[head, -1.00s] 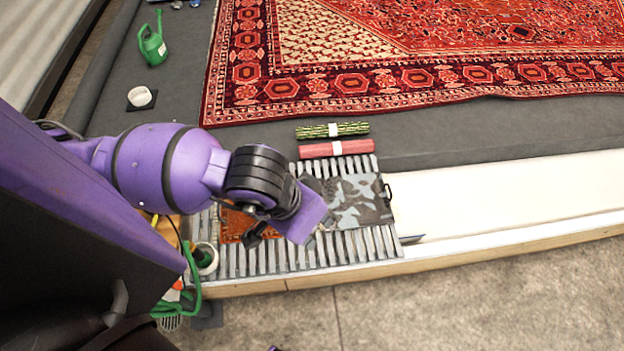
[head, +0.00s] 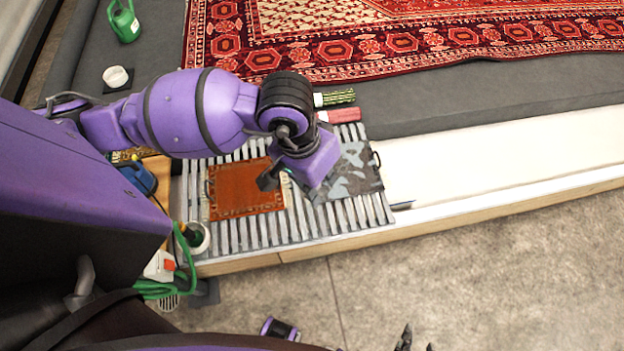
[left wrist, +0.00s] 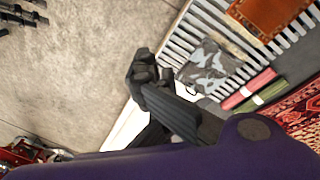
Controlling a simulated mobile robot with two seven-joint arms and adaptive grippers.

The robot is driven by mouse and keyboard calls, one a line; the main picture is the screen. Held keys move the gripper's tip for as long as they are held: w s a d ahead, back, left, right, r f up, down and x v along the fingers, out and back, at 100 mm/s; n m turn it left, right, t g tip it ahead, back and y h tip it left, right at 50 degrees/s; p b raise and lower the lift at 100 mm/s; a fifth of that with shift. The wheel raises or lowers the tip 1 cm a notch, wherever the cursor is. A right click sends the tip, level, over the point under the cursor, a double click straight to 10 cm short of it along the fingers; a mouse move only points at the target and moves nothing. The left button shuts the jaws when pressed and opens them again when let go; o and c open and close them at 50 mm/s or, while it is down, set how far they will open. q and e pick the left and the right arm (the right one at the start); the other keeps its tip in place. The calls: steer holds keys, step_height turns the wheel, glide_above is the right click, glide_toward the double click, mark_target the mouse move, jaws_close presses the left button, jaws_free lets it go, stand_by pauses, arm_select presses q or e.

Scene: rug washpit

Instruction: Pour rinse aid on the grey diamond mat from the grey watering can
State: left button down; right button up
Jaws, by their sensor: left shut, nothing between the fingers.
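The grey mat (head: 350,174) has a light and dark patchy pattern and lies on the slatted grate, partly covered by my left wrist. It also shows in the left wrist view (left wrist: 209,65). My left gripper (head: 268,181) is shut and empty, above the grate between the orange mat and the grey mat. Its black fingers are in the middle of the left wrist view (left wrist: 142,74). My right gripper (head: 416,341) shows only its black fingertips, apart, at the bottom edge. The only watering can (head: 123,21) I make out is green, at the far left; no grey one shows.
An orange mat (head: 240,188) lies beside the grey one. Rolled green (head: 336,98) and red (head: 342,115) mats lie behind. A white pot (head: 198,238), a green hose (head: 155,290) and a blue item (head: 140,178) crowd the left side. A white bowl (head: 116,76) stands farther back.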

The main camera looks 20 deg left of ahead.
arm_select(q)
steer(key=w+d+f+g+b, duration=0.2)
steer(key=w+f+g+b, duration=0.1)
steer(key=w+b, duration=0.2)
steer(key=w+d+f+g+y+b, duration=0.1)
steer(key=w+f+g+b, duration=0.1)
steer(key=w, duration=0.7)
steer(key=g+b, duration=0.1)
steer(key=b, duration=0.1)
steer(key=shift+d+f+n+b, duration=0.3)
steer(key=shift+d+f+b, duration=0.05)
steer(key=shift+f+b, duration=0.05)
arm_select(e)
step_height(320, 180, down, 9)
steer(key=s+g, duration=0.1)
steer(key=s, duration=0.1)
steer(key=shift+s+a+f, duration=0.15)
steer(key=shift+s+a, duration=0.2)
steer(key=shift+a, duration=0.1)
arm_select(q)
steer(key=shift+a, duration=0.1)
arm_select(e)
steer(key=shift+w, duration=0.1)
